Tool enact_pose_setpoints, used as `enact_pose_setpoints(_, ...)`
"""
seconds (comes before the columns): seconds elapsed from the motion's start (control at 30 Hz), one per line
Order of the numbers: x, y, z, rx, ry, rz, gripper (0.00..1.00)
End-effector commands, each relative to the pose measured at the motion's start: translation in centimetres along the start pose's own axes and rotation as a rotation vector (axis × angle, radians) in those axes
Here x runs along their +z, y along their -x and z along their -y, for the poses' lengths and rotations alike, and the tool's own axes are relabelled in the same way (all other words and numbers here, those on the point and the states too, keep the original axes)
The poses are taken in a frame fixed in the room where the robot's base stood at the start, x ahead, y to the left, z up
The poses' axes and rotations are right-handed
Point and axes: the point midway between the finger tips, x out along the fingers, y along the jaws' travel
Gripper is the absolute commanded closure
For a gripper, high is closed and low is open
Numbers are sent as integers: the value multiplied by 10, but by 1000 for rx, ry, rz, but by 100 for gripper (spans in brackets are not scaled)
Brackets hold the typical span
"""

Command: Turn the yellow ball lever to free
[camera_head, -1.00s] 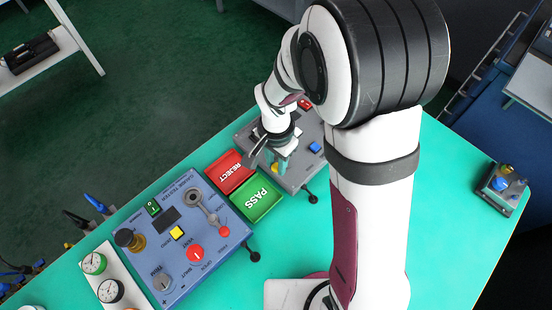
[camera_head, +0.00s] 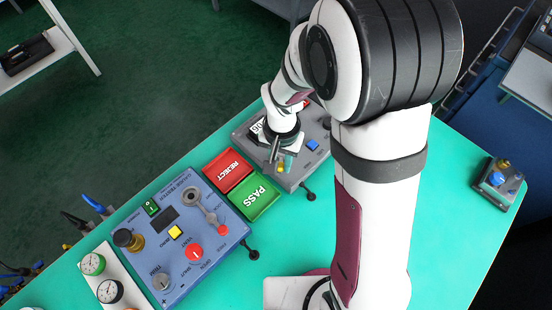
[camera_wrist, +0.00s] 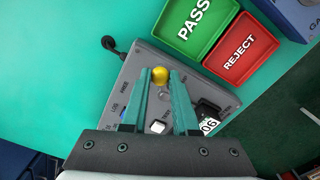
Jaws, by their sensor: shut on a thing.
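The yellow ball lever (camera_wrist: 160,75) sits near the edge of a grey valve box (camera_wrist: 139,62) in the wrist view. My gripper (camera_wrist: 159,78) has its two teal fingers on either side of the ball and is shut on it. In the head view my gripper (camera_head: 283,164) is low over the grey box (camera_head: 298,178) and mostly hides the lever. The marks beside the lever are too small or too covered to tell its position.
A red REJECT tray (camera_head: 228,170) and a green PASS tray (camera_head: 255,197) stand beside the grey box. A blue panel with knobs (camera_head: 183,235) lies further left. A small box (camera_head: 498,187) stands at the far right. Teal table between is clear.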

Motion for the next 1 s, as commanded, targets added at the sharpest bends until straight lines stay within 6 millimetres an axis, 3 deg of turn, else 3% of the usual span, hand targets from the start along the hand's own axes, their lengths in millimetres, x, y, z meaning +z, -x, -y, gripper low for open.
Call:
enact_pose_setpoints(0.6,-14,0,-23,0,565,-1,100)
enact_pose_setpoints(1.0,-24,0,-30,0,814,0,100)
